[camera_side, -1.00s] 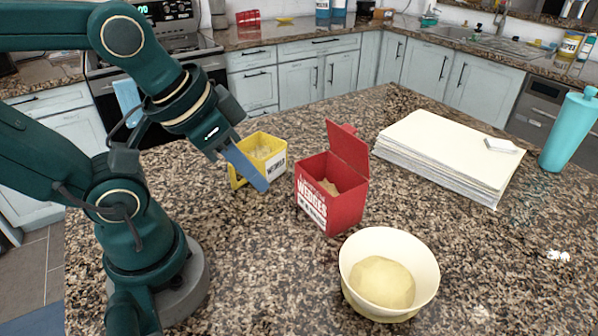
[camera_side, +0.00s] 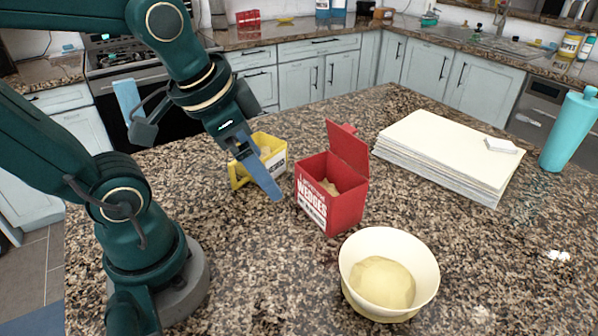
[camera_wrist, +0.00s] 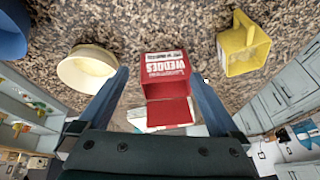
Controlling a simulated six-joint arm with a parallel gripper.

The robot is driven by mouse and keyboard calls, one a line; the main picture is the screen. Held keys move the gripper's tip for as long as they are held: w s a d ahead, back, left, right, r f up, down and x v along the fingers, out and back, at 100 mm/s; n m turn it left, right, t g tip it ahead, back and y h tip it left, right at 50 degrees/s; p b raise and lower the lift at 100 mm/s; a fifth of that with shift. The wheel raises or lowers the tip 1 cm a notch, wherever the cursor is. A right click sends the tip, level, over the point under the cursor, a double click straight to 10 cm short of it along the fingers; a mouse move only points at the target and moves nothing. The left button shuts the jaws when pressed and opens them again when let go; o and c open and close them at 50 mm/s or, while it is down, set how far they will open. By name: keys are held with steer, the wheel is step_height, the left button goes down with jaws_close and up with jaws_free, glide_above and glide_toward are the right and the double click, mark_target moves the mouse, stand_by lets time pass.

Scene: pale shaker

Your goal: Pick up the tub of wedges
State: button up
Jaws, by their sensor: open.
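The tub of wedges is a red box (camera_side: 331,207) with white "WEDGES" lettering, upright on the granite counter, its lid raised and pale pieces inside. My gripper (camera_side: 272,190) is above the counter just left of the red box, its blue fingers pointing down and to the right. In the wrist view the red box (camera_wrist: 166,77) shows between the two spread blue fingers (camera_wrist: 163,85), farther off than the fingertips. My gripper is open and empty. In the side view one finger hides part of the yellow tub behind it.
A yellow tub (camera_side: 242,175) stands close behind my gripper. A cream bowl (camera_side: 352,262) with a dough-like ball (camera_side: 382,282) sits in front of the red box. A paper stack (camera_side: 450,150) lies behind right, near a teal bottle (camera_side: 568,135).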

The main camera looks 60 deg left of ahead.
mark_target(238, 163)
steer(key=w+a+f+m+g, duration=0.1)
steer(key=a+f+m, duration=0.2)
steer(key=a, duration=0.3)
steer(key=w+a+f+m+g, duration=0.1)
steer(key=a+f+m+g, duration=0.1)
steer(key=a+m, duration=0.3)
steer(key=w+a+f+m+g, duration=0.1)
steer(key=a+f+m, duration=0.2)
steer(key=a+f, duration=0.2)
steer(key=shift+a+m+g+h, duration=0.3)
steer(key=shift+a+m+g, duration=0.1)
steer(key=shift+a, duration=0.6)
steer(key=shift+f, duration=2.5)
jaws_close()
